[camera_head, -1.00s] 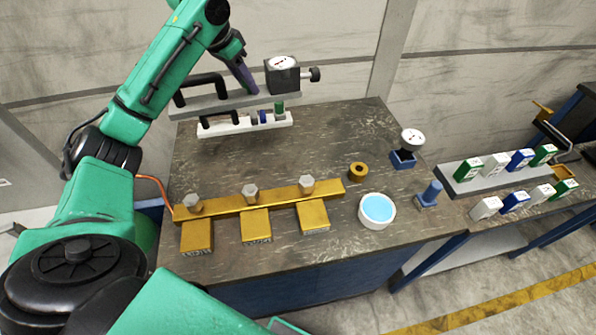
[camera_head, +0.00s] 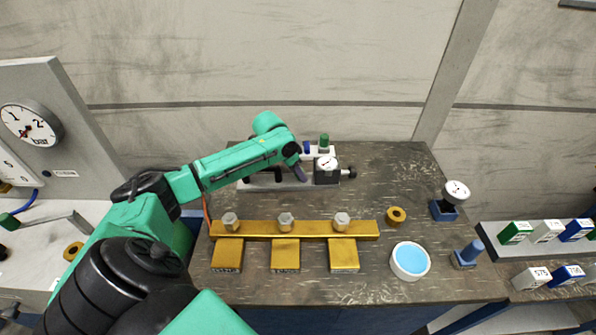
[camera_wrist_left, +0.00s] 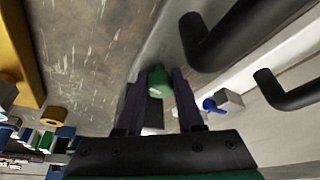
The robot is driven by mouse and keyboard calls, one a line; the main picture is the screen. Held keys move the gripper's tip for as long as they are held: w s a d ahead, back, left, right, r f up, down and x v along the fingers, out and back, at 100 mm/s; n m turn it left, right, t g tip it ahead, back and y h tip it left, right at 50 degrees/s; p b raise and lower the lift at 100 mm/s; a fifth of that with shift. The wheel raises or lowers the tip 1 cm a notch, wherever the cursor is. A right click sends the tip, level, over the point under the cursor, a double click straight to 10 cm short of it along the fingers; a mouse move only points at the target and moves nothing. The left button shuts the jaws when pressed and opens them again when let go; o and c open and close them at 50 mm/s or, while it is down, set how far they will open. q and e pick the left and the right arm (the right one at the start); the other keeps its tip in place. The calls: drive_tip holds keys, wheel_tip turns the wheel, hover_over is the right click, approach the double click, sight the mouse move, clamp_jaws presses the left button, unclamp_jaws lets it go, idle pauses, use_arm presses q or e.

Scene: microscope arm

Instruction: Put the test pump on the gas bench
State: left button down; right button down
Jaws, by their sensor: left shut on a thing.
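The test pump is a grey plate (camera_head: 262,185) with black handles and a dark gauge block (camera_head: 327,173) with a side knob, over the back of the brown-topped table (camera_head: 390,170). My left gripper (camera_head: 298,169) meets it beside the gauge block and is shut on it. The grip itself is partly hidden. I cannot tell if the plate touches the table. In the left wrist view, the gripper's dark fingers (camera_wrist_left: 160,105) point past a black handle (camera_wrist_left: 240,35), with a green cylinder showing between them. Which surface is the gas bench is unclear. My right gripper is out of view.
A gauge panel marked "bar" (camera_head: 45,130) stands on a pale bench (camera_head: 28,255) at the left. A gold bar (camera_head: 310,229) with several pads, a blue-filled dish (camera_head: 410,261) and a blue post (camera_head: 468,253) occupy the table's front. A white block (camera_head: 320,150) is partly hidden behind the pump.

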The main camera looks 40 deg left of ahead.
sight(286, 187)
use_arm(q)
drive_tip(key=shift+r, duration=0.1)
drive_tip(key=c, duration=0.5)
unclamp_jaws()
drive_tip(key=shift+c, duration=0.2)
drive_tip(key=b+v, duration=0.1)
drive_tip(key=v, duration=1.1)
